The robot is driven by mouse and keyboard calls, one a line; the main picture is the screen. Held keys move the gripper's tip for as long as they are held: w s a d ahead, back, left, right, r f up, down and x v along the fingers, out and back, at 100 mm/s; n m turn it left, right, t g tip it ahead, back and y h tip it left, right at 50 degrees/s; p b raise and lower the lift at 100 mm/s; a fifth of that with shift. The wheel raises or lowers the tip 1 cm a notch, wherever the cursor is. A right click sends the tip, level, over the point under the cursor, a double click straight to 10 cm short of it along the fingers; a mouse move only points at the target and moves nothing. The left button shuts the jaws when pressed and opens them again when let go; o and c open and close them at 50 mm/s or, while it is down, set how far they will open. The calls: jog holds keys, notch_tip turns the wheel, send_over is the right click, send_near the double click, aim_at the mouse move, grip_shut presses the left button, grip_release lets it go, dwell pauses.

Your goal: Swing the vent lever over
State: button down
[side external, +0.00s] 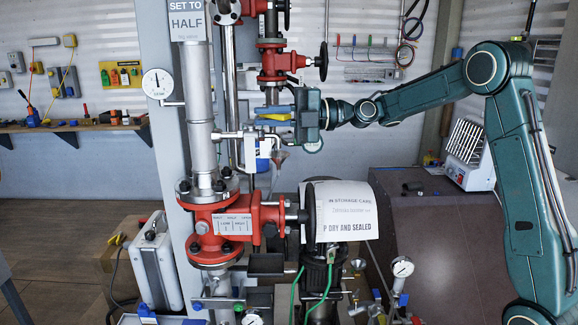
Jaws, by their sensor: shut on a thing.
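My gripper (268,115) reaches in from the right at mid-height, beside the grey vertical pipe. Its jaws are shut on the vent lever (275,117), of which a yellow strip shows between the fingers. The lever sits above a small steel side branch (232,135) that comes off the pipe. The fingers hide much of the lever, and its exact angle cannot be told.
A red valve (222,225) with a dark handwheel and a white "dry and sealed" sheet (345,212) stands below. Another red valve (280,62) with a black handwheel (322,62) is above my gripper. A gauge (157,84) is left of the pipe.

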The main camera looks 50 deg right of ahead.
jog(key=shift+g, duration=0.3)
jog(key=c, duration=1.5)
grip_release()
jog(key=shift+d, duration=0.1)
jog(key=shift+d, duration=0.1)
